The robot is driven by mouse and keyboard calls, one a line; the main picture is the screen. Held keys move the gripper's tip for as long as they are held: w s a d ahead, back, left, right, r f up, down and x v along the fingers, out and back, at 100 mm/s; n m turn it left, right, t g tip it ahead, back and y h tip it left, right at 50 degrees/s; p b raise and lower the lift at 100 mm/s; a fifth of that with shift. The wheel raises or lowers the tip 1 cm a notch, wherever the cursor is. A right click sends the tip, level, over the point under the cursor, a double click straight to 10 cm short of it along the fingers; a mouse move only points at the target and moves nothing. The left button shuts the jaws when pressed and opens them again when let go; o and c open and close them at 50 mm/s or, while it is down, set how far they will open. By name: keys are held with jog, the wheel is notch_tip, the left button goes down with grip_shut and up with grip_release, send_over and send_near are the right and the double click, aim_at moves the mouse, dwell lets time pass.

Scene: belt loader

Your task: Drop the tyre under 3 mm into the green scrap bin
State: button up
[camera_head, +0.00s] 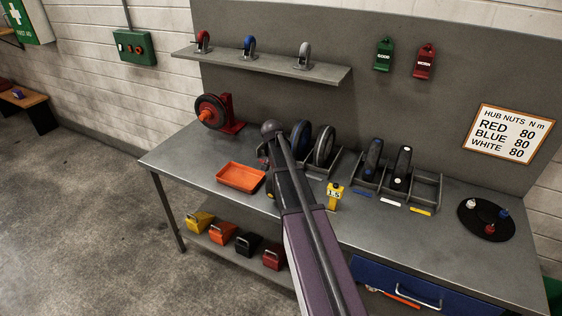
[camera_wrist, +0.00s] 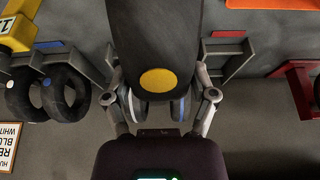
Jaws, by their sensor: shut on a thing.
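My gripper (camera_wrist: 163,104) is shut on a dark tyre (camera_wrist: 155,35) with a yellow disc on its face; a finger shows on each side of it. In the head view the tyre (camera_head: 289,190) is mostly hidden by my arm, above the bench near the rack. A yellow gauge (camera_head: 335,196) reading 1.5 stands on the bench close by; its edge also shows in the wrist view (camera_wrist: 18,30). A green object (camera_head: 553,294), possibly the scrap bin, is cut off at the bottom right corner of the head view.
Several other tyres, such as the white-rimmed one (camera_head: 325,146), stand in racks on the bench (camera_head: 195,160). An orange tray (camera_head: 241,177) and a red hub stand (camera_head: 228,118) are left of my arm. A dark round plate (camera_head: 486,219) lies at the right. A shelf (camera_head: 265,68) overhangs the back.

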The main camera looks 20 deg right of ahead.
jog(key=shift+r+p, duration=0.75)
jog(key=shift+r, duration=0.3)
jog(key=shift+s+a+f, duration=0.1)
jog(key=shift+s, duration=0.35)
jog(key=s+a+r+p, duration=0.1)
jog(key=s+a, duration=0.1)
jog(key=s, duration=1.2)
jog(key=shift+s+a+r, duration=0.25)
jog(key=shift+s+a, duration=0.1)
jog(key=shift+s, duration=0.05)
notch_tip(320, 180, down, 2)
jog(key=shift+f+b, duration=0.25)
jog(key=shift+b, duration=0.8)
jog(key=shift+w+a, duration=0.1)
